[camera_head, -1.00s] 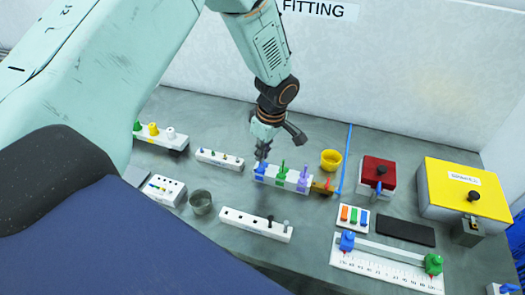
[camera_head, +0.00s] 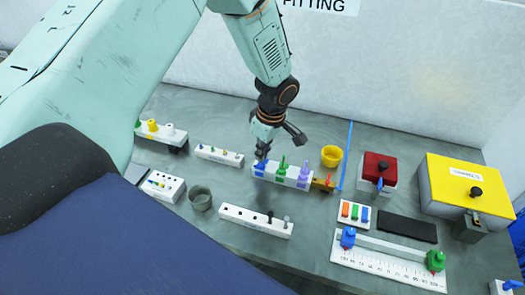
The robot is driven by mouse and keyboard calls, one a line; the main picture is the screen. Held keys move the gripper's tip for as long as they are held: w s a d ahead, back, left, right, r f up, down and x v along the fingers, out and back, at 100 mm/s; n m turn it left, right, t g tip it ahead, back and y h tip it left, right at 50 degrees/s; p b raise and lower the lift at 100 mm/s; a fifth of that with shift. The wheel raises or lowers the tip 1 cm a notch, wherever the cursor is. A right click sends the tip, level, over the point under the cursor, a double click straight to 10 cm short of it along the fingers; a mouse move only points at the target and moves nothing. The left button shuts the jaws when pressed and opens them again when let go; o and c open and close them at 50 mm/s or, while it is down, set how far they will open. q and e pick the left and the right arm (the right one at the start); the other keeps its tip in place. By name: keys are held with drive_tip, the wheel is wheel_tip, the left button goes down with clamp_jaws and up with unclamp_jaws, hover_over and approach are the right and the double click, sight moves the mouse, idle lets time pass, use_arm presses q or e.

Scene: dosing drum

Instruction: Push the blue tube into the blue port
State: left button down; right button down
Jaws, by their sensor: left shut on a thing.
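A white block (camera_head: 270,177) with blue, green and purple sections stands near the middle of the table. A green tube (camera_head: 282,165) and a purple tube (camera_head: 304,172) stand upright in it. My left gripper (camera_head: 262,153) points down over the block's left, blue end. It is shut on the blue tube (camera_head: 261,163), which is small and mostly hidden by the fingers. The tube is at the blue port (camera_head: 259,170); I cannot tell how deep it sits. My right gripper is not in view.
A yellow cup (camera_head: 331,156) and an orange-brown piece (camera_head: 325,184) are close to the block's right. A white rail (camera_head: 232,212) lies in front, a grey cup (camera_head: 201,199) front left, a narrow white rack (camera_head: 219,155) to the left. A red box (camera_head: 380,168) stands farther right.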

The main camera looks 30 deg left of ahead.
use_arm(q)
drive_tip(key=shift+f, duration=0.2)
drive_tip(key=c, duration=1.4)
unclamp_jaws()
drive_tip(key=shift+c, duration=0.2)
drive_tip(key=shift+r, duration=0.15)
wheel_tip(320, 180, up, 12)
drive_tip(key=d, duration=0.2)
drive_tip(key=shift+f, duration=0.2)
drive_tip(key=shift+s, duration=0.1)
